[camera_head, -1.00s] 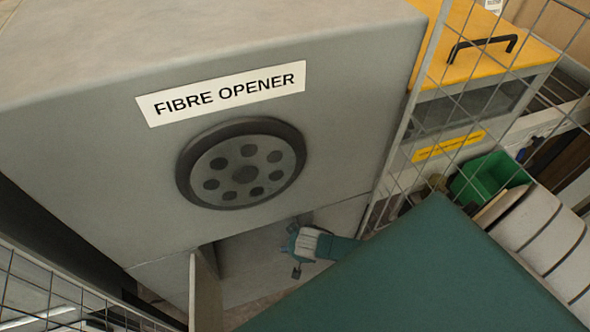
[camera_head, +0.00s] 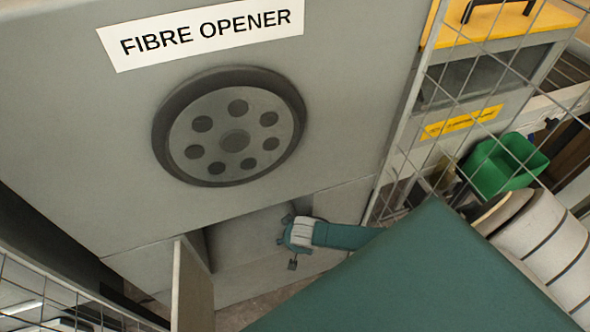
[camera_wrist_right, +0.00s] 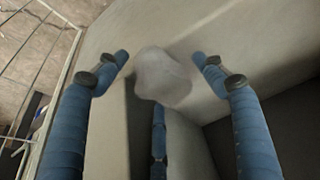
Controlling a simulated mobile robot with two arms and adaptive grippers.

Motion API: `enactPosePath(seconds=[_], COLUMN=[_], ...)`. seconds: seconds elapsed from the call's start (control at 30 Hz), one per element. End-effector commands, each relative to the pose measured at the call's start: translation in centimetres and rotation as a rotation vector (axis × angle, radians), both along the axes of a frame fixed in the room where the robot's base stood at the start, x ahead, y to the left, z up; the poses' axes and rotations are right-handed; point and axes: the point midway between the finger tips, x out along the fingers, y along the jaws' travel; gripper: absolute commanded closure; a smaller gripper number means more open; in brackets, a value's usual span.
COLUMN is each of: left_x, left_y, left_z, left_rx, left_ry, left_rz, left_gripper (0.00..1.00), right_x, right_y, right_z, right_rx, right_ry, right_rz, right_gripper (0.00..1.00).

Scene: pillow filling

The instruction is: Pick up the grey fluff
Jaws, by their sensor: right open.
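The grey fluff (camera_wrist_right: 162,78) is a pale, soft lump in the right wrist view. It shows between and beyond the spread blue fingers of my right gripper (camera_wrist_right: 160,58), with a gap to the fingers on both sides. A third finger stands below it. I cannot tell how far off the fluff is or what it rests on. In the head view my right gripper (camera_head: 290,240) reaches from the right to the low opening of the fibre opener (camera_head: 340,120). The fluff does not show there. My left gripper is out of view.
A panel (camera_head: 192,285) stands at the opening's left side. Wire mesh (camera_head: 455,80) lies to the right, with a green bin (camera_head: 502,165) and a yellow-topped unit (camera_head: 535,22) behind it. More mesh (camera_head: 60,300) is at the lower left.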

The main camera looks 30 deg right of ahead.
Motion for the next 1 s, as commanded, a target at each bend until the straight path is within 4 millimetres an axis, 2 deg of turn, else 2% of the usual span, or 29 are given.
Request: enactPosePath(seconds=[0.03, 0.07, 0.33, 0.53, 0.83, 1.0], left_x=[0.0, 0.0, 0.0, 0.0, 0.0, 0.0], left_y=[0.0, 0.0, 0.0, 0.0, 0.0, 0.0], left_z=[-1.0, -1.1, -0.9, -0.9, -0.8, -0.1], left_rx=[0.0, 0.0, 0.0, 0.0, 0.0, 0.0], left_ry=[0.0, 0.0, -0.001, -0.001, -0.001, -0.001], left_rz=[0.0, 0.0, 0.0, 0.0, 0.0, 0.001], left_gripper=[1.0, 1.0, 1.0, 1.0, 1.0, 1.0], right_x=[0.2, 0.2, 0.2, 0.2, 0.2, 0.2], right_y=[-0.1, -0.2, -0.2, -0.1, -0.1, 0.1], right_z=[-0.8, -0.9, -0.7, -0.7, -0.6, -0.1], right_rx=[-0.001, -0.001, -0.001, -0.001, -0.001, 0.002], right_ry=[-0.001, 0.0, 0.0, 0.001, 0.001, 0.001], right_rz=[0.0, 0.0, 0.0, 0.0, 0.0, -0.001], right_gripper=[0.31, 0.31, 0.33, 0.72, 0.73, 0.73])
